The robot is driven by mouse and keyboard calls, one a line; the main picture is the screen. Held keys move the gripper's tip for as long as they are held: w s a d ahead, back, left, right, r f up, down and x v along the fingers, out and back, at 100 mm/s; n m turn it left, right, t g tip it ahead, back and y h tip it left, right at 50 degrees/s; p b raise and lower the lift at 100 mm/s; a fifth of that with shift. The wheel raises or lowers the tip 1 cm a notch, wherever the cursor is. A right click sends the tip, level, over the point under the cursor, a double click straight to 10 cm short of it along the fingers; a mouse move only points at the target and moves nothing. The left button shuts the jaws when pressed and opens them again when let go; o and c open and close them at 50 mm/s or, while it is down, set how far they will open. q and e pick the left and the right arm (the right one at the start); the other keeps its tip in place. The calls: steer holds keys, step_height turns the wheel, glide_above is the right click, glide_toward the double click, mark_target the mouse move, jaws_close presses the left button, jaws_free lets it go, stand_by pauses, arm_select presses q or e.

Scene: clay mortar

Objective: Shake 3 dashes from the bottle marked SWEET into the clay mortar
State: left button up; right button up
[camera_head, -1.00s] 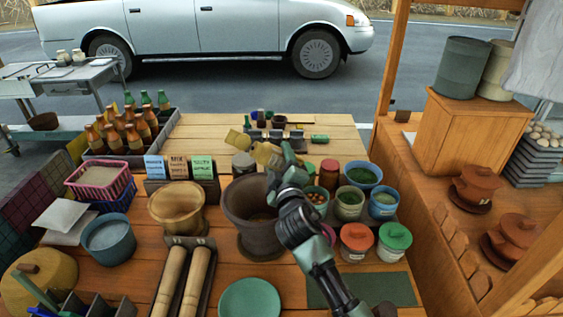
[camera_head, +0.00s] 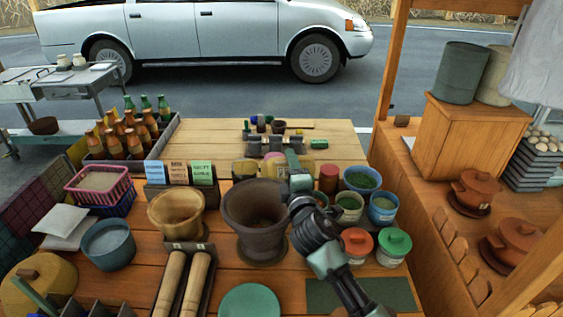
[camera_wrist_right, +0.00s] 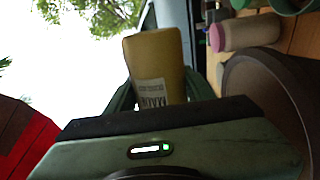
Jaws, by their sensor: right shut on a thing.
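The dark clay mortar (camera_head: 238,207) stands on the wooden counter near the middle, with its wide mouth up. It also shows at the right edge of the wrist view (camera_wrist_right: 265,110). My right gripper (camera_head: 298,172) is just behind and to the right of the mortar's rim. It is shut on a tan bottle (camera_wrist_right: 155,62) with a pale label, whose word I cannot read surely. My left gripper is not in view.
A wooden mortar (camera_head: 176,224) stands to the left of the clay one. Jars and bowls, with a red lid (camera_head: 357,241) and a green lid (camera_head: 395,241), crowd the right. A bottle with a pink cap (camera_wrist_right: 215,38) is close to the gripper. Beer-like bottles (camera_head: 125,135) fill a crate behind left.

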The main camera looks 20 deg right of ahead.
steer(key=r+n+p, duration=0.1)
steer(key=p, duration=0.1)
steer(key=r+n+p, duration=0.1)
steer(key=r+n, duration=0.1)
steer(key=shift+w+a+r+p, duration=0.1)
steer(key=shift+a+r+p, duration=0.15)
steer(key=shift+a+p, duration=0.15)
steer(key=shift+r+n+p, duration=0.3)
steer(key=shift+n+p, duration=0.4)
steer(key=shift+n, duration=0.1)
